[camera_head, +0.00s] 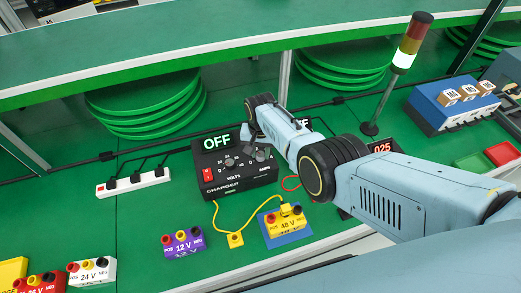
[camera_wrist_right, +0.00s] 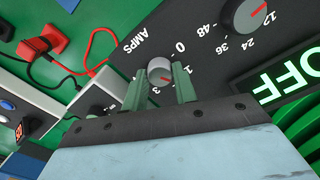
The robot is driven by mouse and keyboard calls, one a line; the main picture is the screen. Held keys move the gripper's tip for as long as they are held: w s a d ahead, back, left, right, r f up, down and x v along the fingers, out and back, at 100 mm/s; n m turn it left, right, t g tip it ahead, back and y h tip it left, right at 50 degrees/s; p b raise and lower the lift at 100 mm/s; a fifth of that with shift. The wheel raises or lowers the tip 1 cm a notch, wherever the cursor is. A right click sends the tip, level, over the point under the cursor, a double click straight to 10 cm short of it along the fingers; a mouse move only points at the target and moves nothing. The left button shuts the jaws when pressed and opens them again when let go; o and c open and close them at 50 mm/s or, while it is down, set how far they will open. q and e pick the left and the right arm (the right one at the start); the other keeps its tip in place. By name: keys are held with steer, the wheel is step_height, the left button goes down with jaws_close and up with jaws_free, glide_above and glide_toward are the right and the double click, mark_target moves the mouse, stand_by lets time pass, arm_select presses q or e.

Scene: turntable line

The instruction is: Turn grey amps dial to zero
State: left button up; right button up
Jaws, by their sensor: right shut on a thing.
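The black charger box (camera_head: 235,181) stands on the green bench, with a lit OFF display on top and dials marked VOLTS and AMPS. The grey amps dial (camera_wrist_right: 160,69) shows in the wrist view beside the printed AMPS scale, between my fingers. Its red pointer is turned away from the 0, toward the lower right of that picture, by the 1. My right gripper (camera_wrist_right: 161,88) is shut on this dial, one finger on each side. In the head view, my right arm reaches in from the right to the charger and partly hides it. My left gripper is out of view.
Purple 12 V (camera_head: 184,243) and yellow 48 V (camera_head: 287,227) batteries stand in front of the charger. A yellow cable runs near them. A white power strip (camera_head: 133,183) lies to the left, and a signal lamp (camera_head: 410,45) stands at the back right.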

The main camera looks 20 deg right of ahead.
steer(key=n, duration=0.3)
steer(key=shift+n, duration=0.4)
steer(key=n, duration=0.3)
steer(key=shift+n, duration=0.3)
steer(key=n, duration=0.6)
steer(key=shift+n+p, duration=0.3)
steer(key=o, duration=1)
